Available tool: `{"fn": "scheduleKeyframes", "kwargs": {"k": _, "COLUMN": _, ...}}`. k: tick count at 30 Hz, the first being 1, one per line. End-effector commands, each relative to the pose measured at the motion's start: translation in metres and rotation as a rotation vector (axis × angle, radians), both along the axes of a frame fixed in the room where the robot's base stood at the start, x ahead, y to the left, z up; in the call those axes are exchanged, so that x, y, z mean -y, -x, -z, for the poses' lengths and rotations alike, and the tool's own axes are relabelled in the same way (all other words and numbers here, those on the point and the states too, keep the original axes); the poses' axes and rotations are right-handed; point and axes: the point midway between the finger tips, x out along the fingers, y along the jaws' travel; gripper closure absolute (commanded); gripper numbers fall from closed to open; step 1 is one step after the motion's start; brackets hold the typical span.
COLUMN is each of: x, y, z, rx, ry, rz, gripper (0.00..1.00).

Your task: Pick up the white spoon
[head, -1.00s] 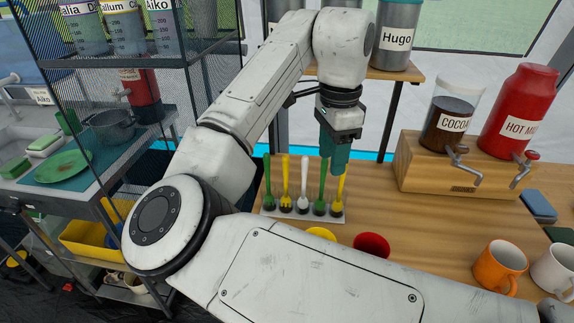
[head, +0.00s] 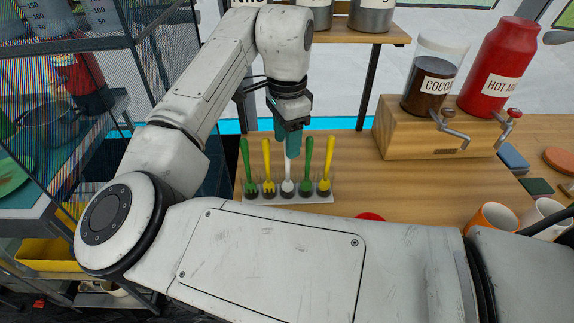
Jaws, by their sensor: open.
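The white spoon (head: 287,172) stands upright in the middle of a pale rack (head: 312,199) on the wooden table. Green and yellow utensils stand on both sides of it: a green one (head: 247,165) and a yellow fork (head: 267,165) at left, a green one (head: 306,165) and a yellow one (head: 326,165) at right. My gripper (head: 288,148) points down over the rack with its teal fingers at the top of the white spoon's handle. It is open. The fingers overlap in this view, so I cannot tell whether the handle is between them.
A wooden dispenser stand (head: 415,140) with a cocoa jar (head: 434,78) and a red canister (head: 500,65) is at the right. An orange mug (head: 493,218) and a white mug (head: 541,212) are at the lower right. A metal shelf (head: 55,225) is at the left.

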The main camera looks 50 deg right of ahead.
Motion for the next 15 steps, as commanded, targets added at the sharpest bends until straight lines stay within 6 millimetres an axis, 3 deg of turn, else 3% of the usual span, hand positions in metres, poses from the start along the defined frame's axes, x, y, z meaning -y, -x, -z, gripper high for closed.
{"fn": "scheduleKeyframes", "kwargs": {"k": 6, "x": 0.001, "y": 0.000, "z": 0.032, "rx": -0.003, "ry": -0.001, "rz": -0.001, "gripper": 0.52}}
{"fn": "scheduleKeyframes", "kwargs": {"k": 15, "x": 0.001, "y": 0.000, "z": 0.040, "rx": -0.001, "ry": 0.000, "rz": -0.001, "gripper": 0.52}}
